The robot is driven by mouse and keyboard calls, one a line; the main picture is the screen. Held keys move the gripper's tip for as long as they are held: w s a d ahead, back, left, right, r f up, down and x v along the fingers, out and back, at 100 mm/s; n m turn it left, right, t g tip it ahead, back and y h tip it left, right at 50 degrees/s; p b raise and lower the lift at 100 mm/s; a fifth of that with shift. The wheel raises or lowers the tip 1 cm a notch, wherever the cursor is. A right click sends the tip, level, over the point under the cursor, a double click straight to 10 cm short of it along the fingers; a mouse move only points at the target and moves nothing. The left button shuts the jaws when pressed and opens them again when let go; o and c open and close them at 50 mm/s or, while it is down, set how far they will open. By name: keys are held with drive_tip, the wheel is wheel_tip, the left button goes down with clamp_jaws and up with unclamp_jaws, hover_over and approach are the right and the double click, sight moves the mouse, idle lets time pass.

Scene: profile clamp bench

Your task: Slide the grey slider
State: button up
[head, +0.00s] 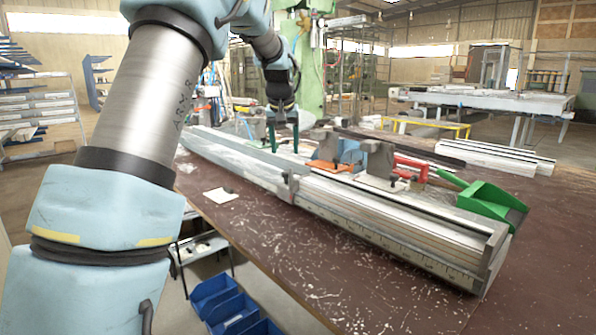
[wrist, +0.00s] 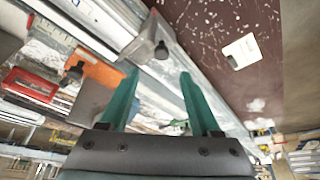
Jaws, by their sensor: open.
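The grey slider (head: 289,186) is a small upright block with a dark knob, seated across the long metal profile rail (head: 390,225) on the bench. In the wrist view the slider (wrist: 143,42) is just beyond my fingertips, with its black knob beside it. My gripper (head: 283,150) points down over the far part of the rail, with two green fingers. In the wrist view my gripper (wrist: 159,73) is open and nothing shows between the fingers. It looks apart from the slider; the exact gap cannot be told.
An orange piece (head: 331,148), a blue block (head: 351,154), a grey bracket (head: 379,161) and a red clamp (head: 414,167) stand behind the rail. A green dustpan (head: 490,200) lies at its right end.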

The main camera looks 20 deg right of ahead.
sight(286, 173)
drive_tip(key=p+x, duration=0.1)
drive_tip(key=x, duration=0.8)
drive_tip(key=shift+a+f, duration=0.1)
drive_tip(key=shift+a, duration=0.05)
clamp_jaws()
idle(1.1)
